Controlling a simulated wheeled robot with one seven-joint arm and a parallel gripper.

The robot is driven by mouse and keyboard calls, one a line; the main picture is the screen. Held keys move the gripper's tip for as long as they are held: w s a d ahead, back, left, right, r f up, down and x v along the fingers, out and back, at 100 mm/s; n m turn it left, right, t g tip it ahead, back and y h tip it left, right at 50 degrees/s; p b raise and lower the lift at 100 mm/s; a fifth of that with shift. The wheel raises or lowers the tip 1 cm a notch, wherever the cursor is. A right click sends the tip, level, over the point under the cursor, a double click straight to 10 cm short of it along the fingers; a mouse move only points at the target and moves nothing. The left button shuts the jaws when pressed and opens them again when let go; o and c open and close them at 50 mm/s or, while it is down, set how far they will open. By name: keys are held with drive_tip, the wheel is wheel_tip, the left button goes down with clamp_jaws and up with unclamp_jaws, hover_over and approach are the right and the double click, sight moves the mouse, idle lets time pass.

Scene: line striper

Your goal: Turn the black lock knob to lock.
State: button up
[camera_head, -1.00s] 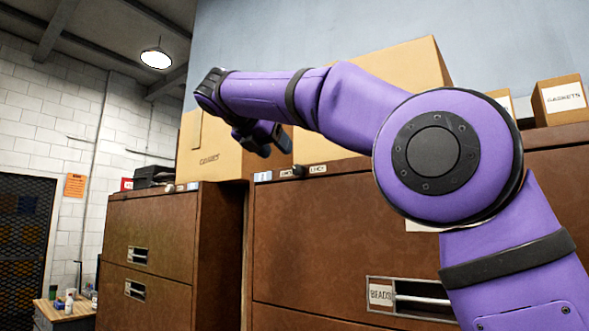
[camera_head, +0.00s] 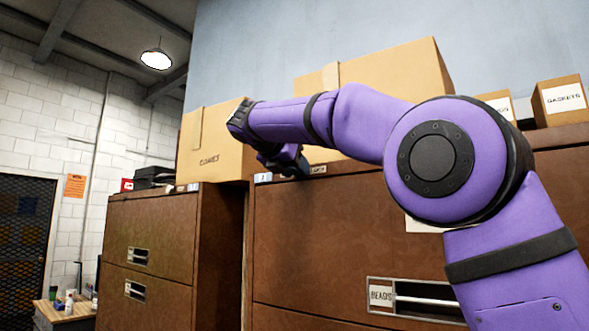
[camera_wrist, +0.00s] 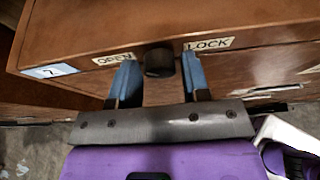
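The black lock knob (camera_wrist: 158,62) is on the front of the brown cabinet (camera_wrist: 235,65), near its top edge, between an OPEN label (camera_wrist: 114,60) on its left and a LOCK label (camera_wrist: 208,44) on its right. My gripper (camera_wrist: 160,78) is open in the wrist view, with one blue-tipped finger on each side of the knob. The fingers look close to the knob, but I cannot tell if either touches it. In the head view my gripper (camera_head: 296,168) is at the cabinet's upper front and hides the knob.
Cardboard boxes (camera_head: 395,80) stand on the cabinet top behind my arm. A second brown cabinet (camera_head: 150,230) stands to the left. A drawer handle marked BEADS (camera_head: 430,300) is lower on the front. A tag marked 7 (camera_wrist: 48,71) is at the front's left end.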

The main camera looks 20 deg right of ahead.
drive_tip(key=c, duration=0.6)
drive_tip(key=shift+o, duration=0.2)
drive_tip(key=m+t, duration=0.2)
drive_tip(key=m, duration=0.2)
drive_tip(key=m+t+y, duration=0.1)
drive_tip(key=m+t, duration=0.1)
drive_tip(key=m, duration=0.2)
drive_tip(key=m+t, duration=0.3)
drive_tip(key=m, duration=0.2)
drive_tip(key=shift+s+d+f, duration=0.15)
drive_tip(key=shift+s+f, duration=0.05)
drive_tip(key=shift+f, duration=0.1)
drive_tip(key=shift+m, duration=0.3)
idle(0.3)
drive_tip(key=o, duration=0.9)
